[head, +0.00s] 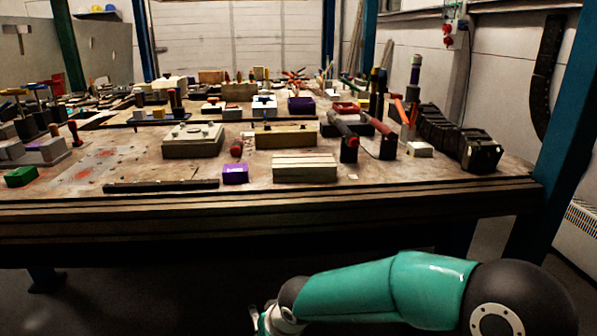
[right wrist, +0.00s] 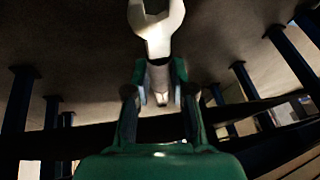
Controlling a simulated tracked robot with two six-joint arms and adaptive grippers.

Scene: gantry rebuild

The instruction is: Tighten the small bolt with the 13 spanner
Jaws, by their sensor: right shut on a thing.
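The spanner (right wrist: 157,40) is a pale metal tool with an open-ended jaw, pointing away from my right gripper (right wrist: 160,88) in the right wrist view. My right gripper is shut on its shaft. No size marking is readable. In the head view my right arm crosses the lower right, in front of the bench, and its gripper shows only partly at the bottom edge. A grey-topped block (head: 193,141) on the bench carries small fittings, but I cannot tell whether the small bolt is among them. My left gripper is not in view.
The wooden bench (head: 420,178) has a thick front edge. Near it are a purple box (head: 235,174), a pale wooden block (head: 304,168), a dark flat bar (head: 160,186) and a green box (head: 20,176). Black cases (head: 481,151) stand at right. Blue posts frame the bench.

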